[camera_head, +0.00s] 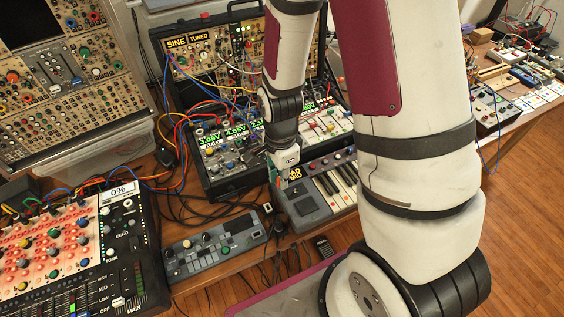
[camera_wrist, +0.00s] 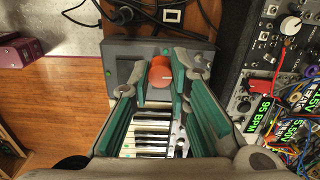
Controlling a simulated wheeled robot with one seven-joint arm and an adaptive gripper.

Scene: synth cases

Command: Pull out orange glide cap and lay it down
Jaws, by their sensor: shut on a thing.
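The orange glide cap (camera_wrist: 160,73) is a round orange knob with a small pale mark. In the wrist view it sits between the teal-padded fingertips of my gripper (camera_wrist: 160,77), which is shut on it. Behind it is the grey end of a small keyboard (camera_wrist: 120,50); I cannot tell whether the cap still touches it. In the head view my gripper (camera_head: 275,172) points down at the left end of the keyboard (camera_head: 306,207). The cap is not clearly visible there.
A grey controller (camera_head: 215,245) lies left of the keyboard, with black cables between and behind them. A synth case (camera_head: 225,155) with lit displays and patch cables stands close behind. A mixer (camera_head: 75,250) is at the left. The table's front edge and wooden floor are near.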

